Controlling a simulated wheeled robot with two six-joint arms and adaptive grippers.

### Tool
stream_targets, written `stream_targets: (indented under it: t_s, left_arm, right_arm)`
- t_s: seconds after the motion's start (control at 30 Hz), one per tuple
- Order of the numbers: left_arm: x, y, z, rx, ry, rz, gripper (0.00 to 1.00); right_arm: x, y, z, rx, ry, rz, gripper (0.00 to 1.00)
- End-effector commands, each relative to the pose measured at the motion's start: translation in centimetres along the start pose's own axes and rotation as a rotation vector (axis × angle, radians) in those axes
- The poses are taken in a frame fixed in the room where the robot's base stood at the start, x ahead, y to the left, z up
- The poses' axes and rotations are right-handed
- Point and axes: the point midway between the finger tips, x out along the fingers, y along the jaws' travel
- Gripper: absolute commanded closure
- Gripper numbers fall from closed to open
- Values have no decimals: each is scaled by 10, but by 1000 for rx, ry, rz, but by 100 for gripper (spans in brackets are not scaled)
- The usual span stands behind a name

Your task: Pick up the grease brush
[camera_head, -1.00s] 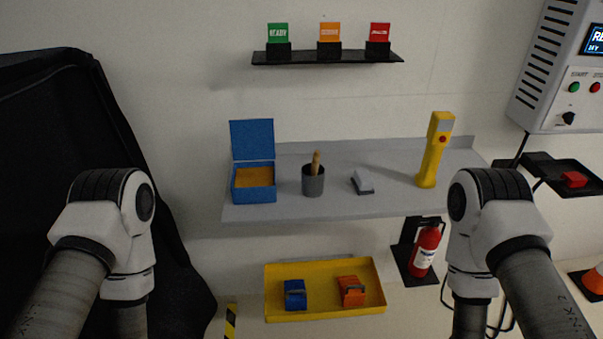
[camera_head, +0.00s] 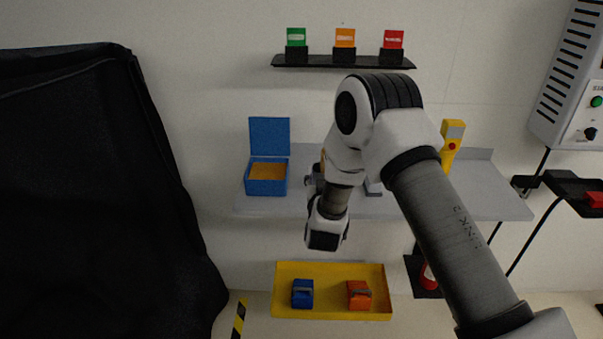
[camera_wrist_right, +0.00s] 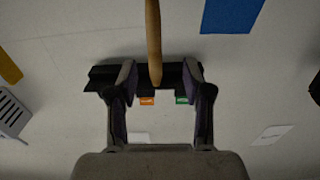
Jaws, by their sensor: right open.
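The grease brush shows in the right wrist view as a plain wooden handle (camera_wrist_right: 153,40), reaching in from the top edge to between the fingertips of my right gripper (camera_wrist_right: 159,78). The two fingers are apart, one on each side of the handle, with gaps at both sides; I see no contact. In the head view my right arm is in front of the grey cup's place on the shelf and hides most of the brush, the cup and the gripper's fingers. My left gripper is out of view.
A blue open box (camera_head: 267,177) stands on the grey shelf (camera_head: 490,200), left of my right arm. A yellow tool (camera_head: 452,140) stands to the right, partly covered. Above is a black sign rack (camera_head: 343,62); below, a yellow tray (camera_head: 330,313) with blue and orange items.

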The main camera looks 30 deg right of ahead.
Motion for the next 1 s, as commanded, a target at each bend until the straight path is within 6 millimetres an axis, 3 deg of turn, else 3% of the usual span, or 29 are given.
stream_targets:
  t_s: [0.5, 0.73, 0.87, 0.9, 1.0]
  left_arm:
    - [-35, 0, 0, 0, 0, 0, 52]
    - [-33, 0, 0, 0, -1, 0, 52]
    - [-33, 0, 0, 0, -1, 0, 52]
    - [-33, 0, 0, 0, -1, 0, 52]
    - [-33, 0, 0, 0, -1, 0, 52]
  right_arm:
    - [74, 8, 0, -1, 1, -2, 50]
    - [76, 7, 2, 0, 0, -3, 50]
    - [76, 7, 2, 0, 0, -3, 96]
    - [76, 7, 2, 0, 0, -3, 100]
    - [76, 7, 2, 0, 0, -3, 100]
